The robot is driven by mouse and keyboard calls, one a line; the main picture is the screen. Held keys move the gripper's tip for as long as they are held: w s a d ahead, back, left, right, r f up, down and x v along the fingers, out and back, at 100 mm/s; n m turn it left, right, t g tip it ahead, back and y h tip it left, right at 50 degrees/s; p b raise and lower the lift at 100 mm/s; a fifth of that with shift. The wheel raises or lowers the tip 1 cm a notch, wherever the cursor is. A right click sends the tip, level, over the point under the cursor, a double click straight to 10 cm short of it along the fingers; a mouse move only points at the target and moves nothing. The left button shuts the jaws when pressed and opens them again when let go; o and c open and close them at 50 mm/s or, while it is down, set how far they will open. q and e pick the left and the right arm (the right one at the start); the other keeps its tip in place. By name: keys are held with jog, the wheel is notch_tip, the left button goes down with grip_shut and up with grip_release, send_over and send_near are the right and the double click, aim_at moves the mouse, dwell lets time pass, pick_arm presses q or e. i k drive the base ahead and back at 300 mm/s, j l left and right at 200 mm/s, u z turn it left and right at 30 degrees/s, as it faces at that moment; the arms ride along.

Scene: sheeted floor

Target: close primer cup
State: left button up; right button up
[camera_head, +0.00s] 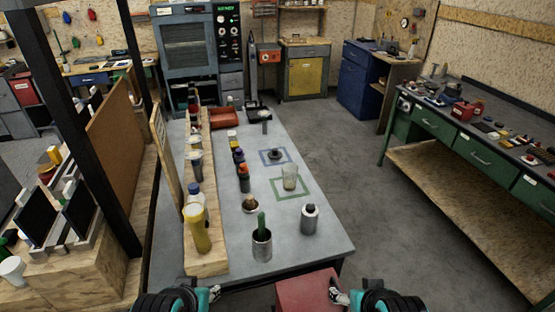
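A translucent pale cup (290,178), likely the primer cup, stands upright inside a green square outline on the grey table (255,135). A small dark round piece (275,155), which looks like a lid, lies inside a blue square outline just behind the cup and apart from it. The cup is too small in view to make out its rim clearly. My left gripper (224,289) is low at the bottom edge, in front of the table. My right gripper (338,296) is at the bottom edge, right of centre. Both are far from the cup and partly cut off; their finger openings are unclear.
A grey metal can (310,219) and a tin with a green handle (262,240) stand in front of the cup. Several small bottles (243,180) stand to its left, beside a wooden board (208,215) with more bottles. The table right of the cup is clear.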

aim_at(290, 171)
jog(key=z, duration=0.6)
jog(key=i+l+z, duration=0.35)
jog(key=l, duration=0.35)
jog(key=i+l+z, duration=0.35)
jog(key=l, duration=0.3)
jog(key=i+l+z, duration=0.3)
jog(key=i+l, duration=0.15)
jog(key=i+l+u, duration=0.2)
jog(key=i, duration=0.2)
jog(key=i+l+u, duration=0.25)
jog(key=i, duration=0.15)
jog(key=i+j+u, duration=0.2)
jog(key=u, duration=0.2)
jog(key=i+u, duration=1.1)
jog(key=i+j+u, duration=0.1)
jog(key=i+u, duration=0.35)
jog(key=i, duration=0.2)
jog(key=i+l+u, duration=0.1)
jog(key=i+u, duration=0.4)
jog(key=i, duration=0.15)
